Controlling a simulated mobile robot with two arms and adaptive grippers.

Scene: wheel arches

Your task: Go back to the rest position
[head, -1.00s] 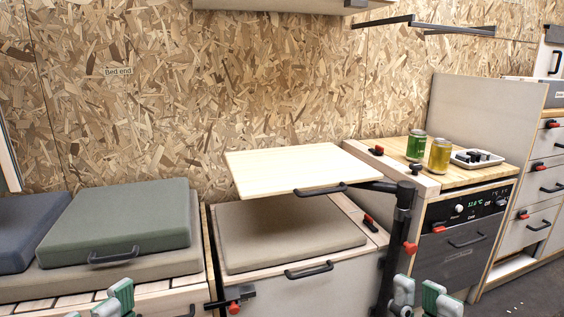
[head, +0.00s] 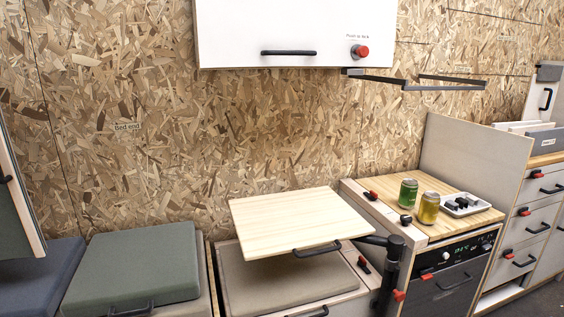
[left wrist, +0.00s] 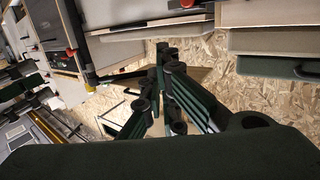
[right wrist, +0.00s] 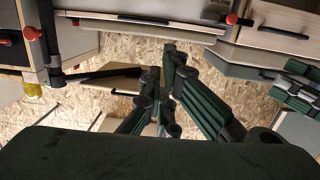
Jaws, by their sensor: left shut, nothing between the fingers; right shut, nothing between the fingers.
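My left gripper (left wrist: 165,72) shows in the left wrist view with its green and black fingers together and nothing between them. My right gripper (right wrist: 160,82) shows in the right wrist view, also shut and empty. Neither gripper is in the head view now. Wooden surfaces and the chipboard wall lie behind the fingers in both wrist views. Part of another green arm of mine shows at the right of the right wrist view.
A pale wooden tabletop (head: 300,218) on a black swivel post (head: 390,272) stands over a beige cushion (head: 285,281). A white overhead cabinet (head: 295,30) hangs above. Green (head: 408,193) and yellow (head: 429,208) jars and a white tray (head: 467,208) stand on the right counter.

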